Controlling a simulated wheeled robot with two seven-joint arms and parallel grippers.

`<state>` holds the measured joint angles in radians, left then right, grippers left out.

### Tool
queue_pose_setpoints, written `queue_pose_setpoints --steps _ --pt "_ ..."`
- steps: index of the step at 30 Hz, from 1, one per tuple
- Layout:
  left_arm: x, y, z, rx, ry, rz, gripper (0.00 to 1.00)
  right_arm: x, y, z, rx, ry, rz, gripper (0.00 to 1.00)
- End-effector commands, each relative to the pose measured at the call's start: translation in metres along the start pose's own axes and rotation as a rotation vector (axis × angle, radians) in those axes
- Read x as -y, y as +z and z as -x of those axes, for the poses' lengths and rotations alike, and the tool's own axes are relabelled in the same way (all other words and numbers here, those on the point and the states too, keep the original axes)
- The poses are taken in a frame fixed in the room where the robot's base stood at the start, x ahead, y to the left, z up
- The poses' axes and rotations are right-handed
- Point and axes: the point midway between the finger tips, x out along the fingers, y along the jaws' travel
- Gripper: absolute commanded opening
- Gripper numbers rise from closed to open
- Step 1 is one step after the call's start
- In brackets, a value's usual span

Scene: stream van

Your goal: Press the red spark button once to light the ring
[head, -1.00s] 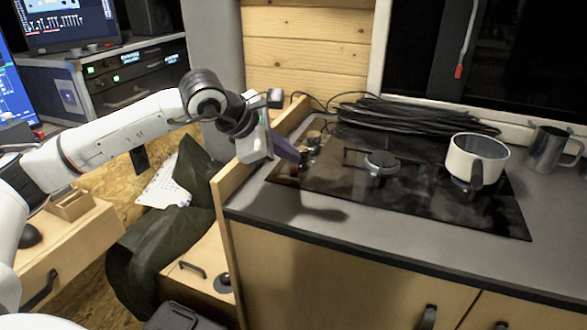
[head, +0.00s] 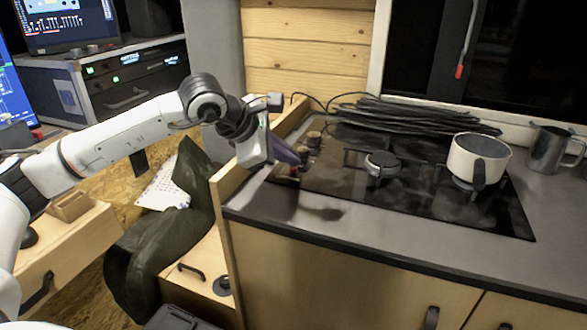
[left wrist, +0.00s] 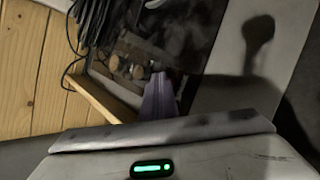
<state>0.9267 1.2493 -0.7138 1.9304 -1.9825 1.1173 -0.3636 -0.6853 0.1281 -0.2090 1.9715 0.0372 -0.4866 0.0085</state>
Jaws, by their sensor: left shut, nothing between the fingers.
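The black glass hob (head: 425,200) is set in the counter, with small round knobs (head: 313,138) at its left end. My left gripper (head: 299,162) is shut and empty, its purple-grey fingers low over that left end, close to the knobs. In the left wrist view the closed fingers (left wrist: 158,82) point at the hob, just beside the knobs (left wrist: 138,72). I cannot make out the red spark button clearly; the fingers may hide it. Whether the fingertips touch anything is unclear. A burner ring (head: 382,163) sits mid-hob, with no flame visible. My right gripper is not in view.
A white pot (head: 478,160) stands on the right burner, with a metal mug (head: 548,150) beyond it. A raised wooden edge (head: 226,185) borders the counter's left side. The counter front is clear.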

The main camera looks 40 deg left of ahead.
Motion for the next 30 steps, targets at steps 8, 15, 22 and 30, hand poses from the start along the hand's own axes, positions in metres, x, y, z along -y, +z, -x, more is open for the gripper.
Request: queue_pose_setpoints --steps 8,15,22,30 --pt "0.0022 -0.0020 -0.0028 0.000 -0.001 0.000 0.00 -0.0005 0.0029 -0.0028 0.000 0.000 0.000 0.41" --pt "0.0029 -0.0027 -0.0037 -0.001 -0.001 0.000 0.00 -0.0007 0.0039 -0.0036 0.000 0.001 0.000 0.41" --pt "0.0028 -0.0026 -0.0034 -0.001 -0.002 0.000 0.00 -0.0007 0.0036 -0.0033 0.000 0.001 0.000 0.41" --pt "-0.0040 0.0040 0.0056 0.000 -0.001 0.000 0.00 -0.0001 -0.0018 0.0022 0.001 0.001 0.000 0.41"
